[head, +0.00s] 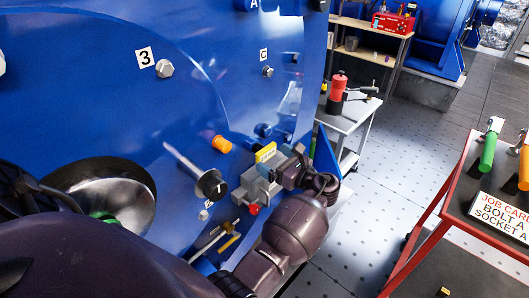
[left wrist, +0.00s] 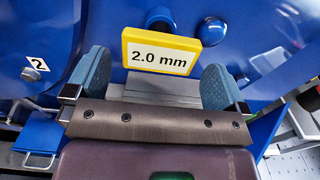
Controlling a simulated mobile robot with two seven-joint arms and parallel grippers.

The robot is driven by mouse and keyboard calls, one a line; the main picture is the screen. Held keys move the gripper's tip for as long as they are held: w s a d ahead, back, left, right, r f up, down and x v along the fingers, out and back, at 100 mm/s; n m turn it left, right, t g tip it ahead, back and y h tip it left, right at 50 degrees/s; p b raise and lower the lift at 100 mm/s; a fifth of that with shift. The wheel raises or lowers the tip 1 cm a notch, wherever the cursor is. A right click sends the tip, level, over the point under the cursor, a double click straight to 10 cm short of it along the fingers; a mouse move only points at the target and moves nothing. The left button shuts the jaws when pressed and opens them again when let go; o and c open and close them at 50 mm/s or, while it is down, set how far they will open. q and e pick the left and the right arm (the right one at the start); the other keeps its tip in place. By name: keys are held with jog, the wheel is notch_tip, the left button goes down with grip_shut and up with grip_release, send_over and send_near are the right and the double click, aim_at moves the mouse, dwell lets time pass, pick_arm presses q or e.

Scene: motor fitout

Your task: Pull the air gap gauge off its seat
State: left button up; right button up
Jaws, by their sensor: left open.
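The air gap gauge is a yellow-edged plate marked "2.0 mm" in the left wrist view (left wrist: 161,52). In the head view its yellow part (head: 266,152) shows on a grey block on the blue motor housing. My left gripper (left wrist: 156,80) is open, with one blue-grey finger pad on each side of the gauge. Gaps show between the gauge and both pads. In the head view my left gripper (head: 285,168) is beside the grey block, and its fingers are partly hidden. The gauge's lower part and seat are hard to make out. My right gripper is not in view.
A shaft with a black end (head: 210,186) and an orange cap (head: 221,144) stick out left of the gauge. A metal bowl (head: 125,190) is farther left. A red cart (head: 462,165) with tools stands right; a small table (head: 350,116) stands behind. Open floor lies between.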

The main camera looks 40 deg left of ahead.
aim_at(268, 155)
pick_arm(q)
jog(key=a, duration=0.4)
jog(key=shift+w+r+p, duration=0.15)
jog(key=shift+w+p, duration=0.05)
jog(key=shift+p, duration=0.1)
jog(key=shift+a, duration=0.65)
jog(key=shift+p, duration=0.45)
dwell(0.7)
jog(key=c, duration=1)
jog(key=shift+c, duration=0.2)
